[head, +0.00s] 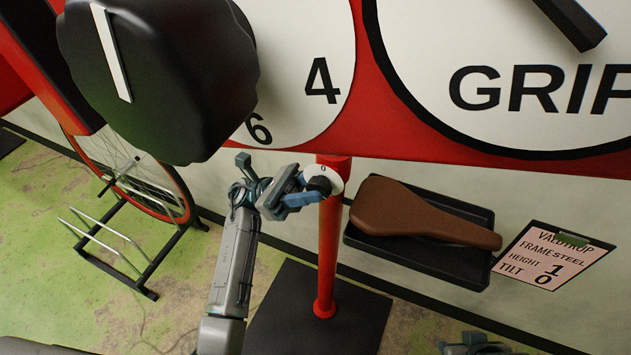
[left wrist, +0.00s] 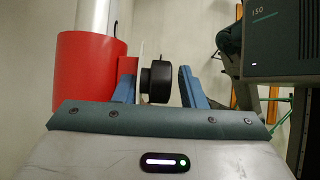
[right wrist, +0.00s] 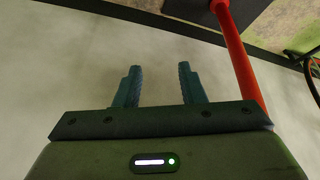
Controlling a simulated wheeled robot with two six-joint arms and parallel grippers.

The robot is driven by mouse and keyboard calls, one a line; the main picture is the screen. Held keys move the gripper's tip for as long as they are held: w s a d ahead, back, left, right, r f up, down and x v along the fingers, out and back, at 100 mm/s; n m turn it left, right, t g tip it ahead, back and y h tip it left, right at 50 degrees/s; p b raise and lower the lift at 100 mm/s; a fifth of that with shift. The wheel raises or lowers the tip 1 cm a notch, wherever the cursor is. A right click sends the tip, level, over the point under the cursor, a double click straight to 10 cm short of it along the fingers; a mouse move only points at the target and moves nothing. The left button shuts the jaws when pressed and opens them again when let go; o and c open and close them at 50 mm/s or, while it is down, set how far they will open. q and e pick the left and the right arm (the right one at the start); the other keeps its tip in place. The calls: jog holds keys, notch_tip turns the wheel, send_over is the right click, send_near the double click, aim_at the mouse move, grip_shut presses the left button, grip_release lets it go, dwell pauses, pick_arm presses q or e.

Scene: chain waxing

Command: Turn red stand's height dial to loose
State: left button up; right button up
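The red stand's post (head: 328,250) rises from a dark base plate in the head view. Near its top is the height dial (head: 335,174), a small white disc with a black knob. In the left wrist view the black knob (left wrist: 160,82) sits beside the red collar (left wrist: 90,80), with the white disc edge-on between them. My left gripper (head: 305,188) is at the knob; its blue fingers (left wrist: 158,90) are apart, one on each side, with a visible gap on the right. My right gripper (right wrist: 157,88) is open and empty, away from the dial.
A large black knob (head: 160,75) on a numbered red panel and a GRIP dial (head: 510,45) fill the top. A brown saddle (head: 420,212) lies on a black tray. A card (head: 550,258) reads height 1, tilt 0. A wheel (head: 130,170) stands in a rack at left.

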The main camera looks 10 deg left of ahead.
pick_arm(q)
jog(key=shift+s+a+r, duration=0.15)
pick_arm(e)
jog(key=shift+s+a+r, duration=0.1)
jog(key=shift+s, duration=0.05)
pick_arm(q)
jog(key=b+v, duration=0.2)
jog(key=v, duration=0.8)
jog(key=shift+w+a+f+b, duration=0.2)
jog(key=shift+w+f+b, duration=0.05)
jog(key=shift+b, duration=0.15)
pick_arm(e)
jog(key=w+a+f+t+y, duration=0.1)
jog(key=w+a+f+t, duration=0.1)
jog(key=shift+f+t, duration=0.2)
jog(key=shift+t, duration=0.2)
pick_arm(q)
jog(key=shift+o, duration=0.5)
